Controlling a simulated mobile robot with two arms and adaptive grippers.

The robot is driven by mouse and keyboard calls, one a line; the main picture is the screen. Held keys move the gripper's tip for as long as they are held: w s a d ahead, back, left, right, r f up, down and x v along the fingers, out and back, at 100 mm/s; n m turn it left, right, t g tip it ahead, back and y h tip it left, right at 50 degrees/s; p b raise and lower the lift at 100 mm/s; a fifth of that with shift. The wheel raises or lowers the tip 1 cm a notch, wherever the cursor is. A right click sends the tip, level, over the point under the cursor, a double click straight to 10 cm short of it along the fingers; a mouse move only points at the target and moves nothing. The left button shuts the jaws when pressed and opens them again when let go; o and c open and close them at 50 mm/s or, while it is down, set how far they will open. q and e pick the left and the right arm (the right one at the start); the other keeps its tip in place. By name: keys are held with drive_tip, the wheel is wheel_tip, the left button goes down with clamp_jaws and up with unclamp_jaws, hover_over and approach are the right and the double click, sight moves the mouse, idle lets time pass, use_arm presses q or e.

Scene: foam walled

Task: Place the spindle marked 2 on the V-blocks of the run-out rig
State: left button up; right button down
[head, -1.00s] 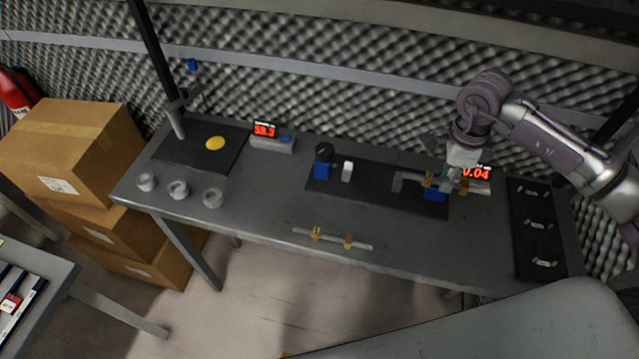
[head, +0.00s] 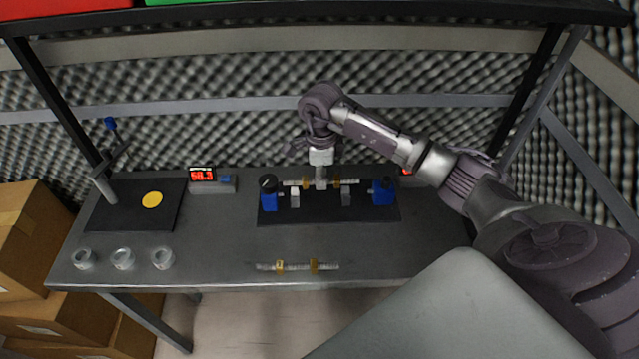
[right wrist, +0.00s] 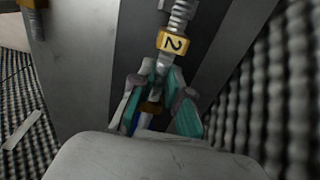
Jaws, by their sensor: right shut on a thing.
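My right gripper (head: 321,186) is shut on the spindle marked 2 (head: 348,182), a grey stepped shaft with yellow collars. It holds the spindle roughly level, lengthwise with the run-out rig (head: 320,214), a black base with two pale V-blocks (head: 295,198) (head: 345,199). The spindle appears above or just behind the blocks; contact cannot be told. Another spindle with yellow collars (head: 297,267) lies at the table's front edge. My left gripper is not in view.
Blue units (head: 269,197) (head: 383,192) stand at both ends of the rig. A red-digit display (head: 202,175), a black mat with a yellow disc (head: 152,200) and three grey rings (head: 123,259) are to the left.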

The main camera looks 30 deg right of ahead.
drive_tip(key=shift+w+a+f, duration=0.1)
drive_tip(key=shift+f, duration=0.1)
wheel_tip(320, 180, down, 4)
drive_tip(key=shift+r+p, duration=0.1)
drive_tip(key=shift+p, duration=0.75)
drive_tip(key=c, duration=1.6)
unclamp_jaws()
drive_tip(key=shift+f, duration=0.2)
drive_tip(key=o, duration=0.5)
drive_tip(key=shift+c, duration=0.2)
drive_tip(key=shift+r, duration=0.1)
